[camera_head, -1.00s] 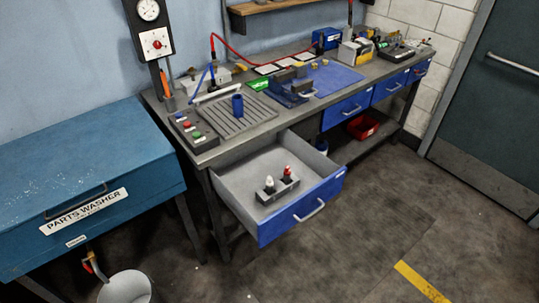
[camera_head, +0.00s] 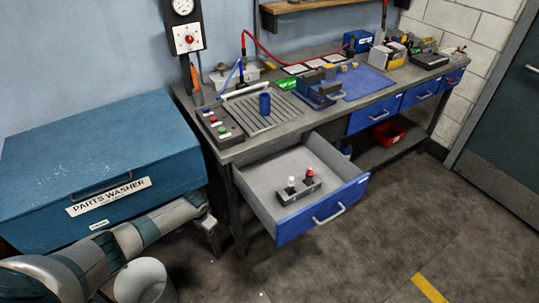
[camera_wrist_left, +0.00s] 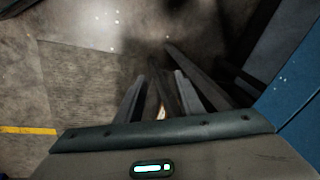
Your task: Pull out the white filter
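The white filter (camera_head: 291,182) stands upright in a small grey holder (camera_head: 300,194) inside the open drawer. It has a white top and a dark lower part. A similar red-topped one (camera_head: 310,174) stands beside it on the right. The open drawer (camera_head: 325,211) has a blue front with a pale handle. My left gripper (camera_head: 214,242) is low at the left of the drawer, apart from it and outside it. In the left wrist view its two fingers (camera_wrist_left: 161,86) are spread with nothing held between them. My right gripper is not in view.
The blue parts washer (camera_head: 100,165) stands at the left, close to my left arm. The floor at the right is free.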

